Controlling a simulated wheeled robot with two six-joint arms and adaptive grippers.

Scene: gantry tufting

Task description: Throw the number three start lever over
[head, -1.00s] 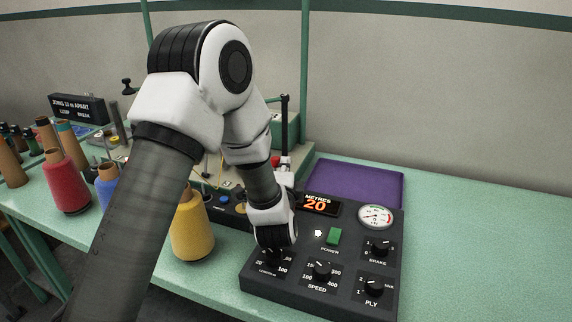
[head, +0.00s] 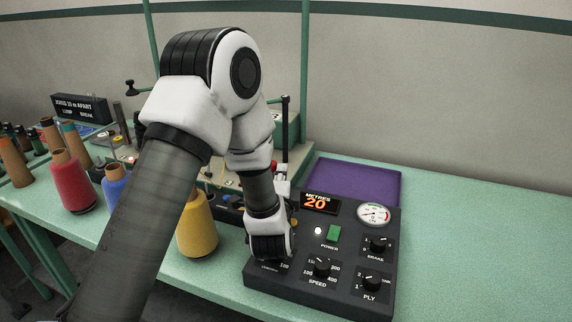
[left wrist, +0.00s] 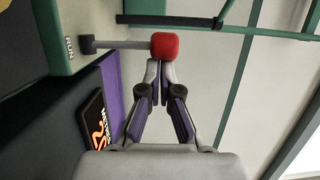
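In the left wrist view a start lever has a red knob (left wrist: 165,46) on a grey stem that comes out of a pale green machine face (left wrist: 60,22). The lettering RUN is beside its base. I cannot read a lever number. My left gripper (left wrist: 160,66) has its fingertips together, right at the knob's near side, with nothing visible between them. I cannot tell whether they touch the knob. In the head view my left arm hides most of the machine's levers and most of the gripper; a bit of red (head: 273,165) shows there. My right gripper is not in view.
A black control panel (head: 330,284) with dials and a METRES 20 display (head: 319,203) stands below my wrist. A purple tray (head: 352,183) lies behind it. Yellow (head: 197,228) and red (head: 72,184) yarn cones stand at left. The bench is clear at right.

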